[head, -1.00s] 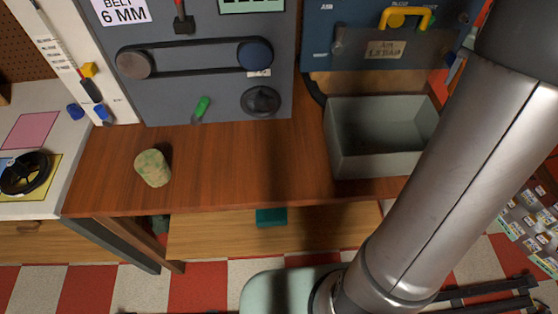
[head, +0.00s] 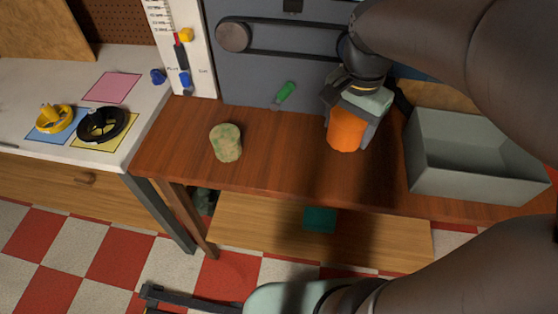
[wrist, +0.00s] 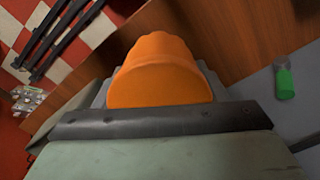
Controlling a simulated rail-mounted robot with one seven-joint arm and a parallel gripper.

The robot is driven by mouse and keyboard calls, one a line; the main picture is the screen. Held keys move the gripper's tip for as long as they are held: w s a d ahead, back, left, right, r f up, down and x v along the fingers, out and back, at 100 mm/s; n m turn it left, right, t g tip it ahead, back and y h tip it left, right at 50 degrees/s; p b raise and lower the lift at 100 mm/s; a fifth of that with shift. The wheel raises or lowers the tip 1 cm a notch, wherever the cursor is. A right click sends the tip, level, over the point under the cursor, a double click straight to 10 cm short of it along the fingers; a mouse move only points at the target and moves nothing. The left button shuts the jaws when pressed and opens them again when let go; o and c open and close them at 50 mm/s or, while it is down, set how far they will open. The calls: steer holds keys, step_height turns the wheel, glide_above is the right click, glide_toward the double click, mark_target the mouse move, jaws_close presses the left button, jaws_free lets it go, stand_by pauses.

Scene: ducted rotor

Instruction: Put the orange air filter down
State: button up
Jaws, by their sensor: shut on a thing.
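The orange air filter (head: 347,131) is a rounded orange cylinder held between the fingers of my gripper (head: 352,117). In the head view they are over the wooden bench (head: 285,160), left of the grey bin. I cannot tell whether the filter's lower end touches the bench. In the wrist view the filter (wrist: 160,75) stands out beyond the dark finger edge (wrist: 160,120), with the wooden surface (wrist: 230,35) behind it.
The open grey bin (head: 465,190) is to the right. Bench is bare between the cylinder and the filter.

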steer(key=s+a+f, duration=0.3)
steer(key=s+a, duration=0.1)
steer(key=a, duration=0.1)
glide_above(281, 158)
steer(key=f, duration=0.5)
steer(key=s+f+p, duration=0.1)
steer(key=f, duration=0.2)
steer(key=shift+d+f, duration=0.3)
steer(key=shift+d, duration=0.05)
steer(key=shift+w+a+f, duration=0.3)
steer(key=shift+w+f, duration=0.25)
steer(key=shift+f, duration=1.6)
steer(key=shift+f, duration=0.1)
steer(key=shift+f, duration=0.15)
steer(key=o, duration=1)
steer(key=shift+o, duration=0.2)
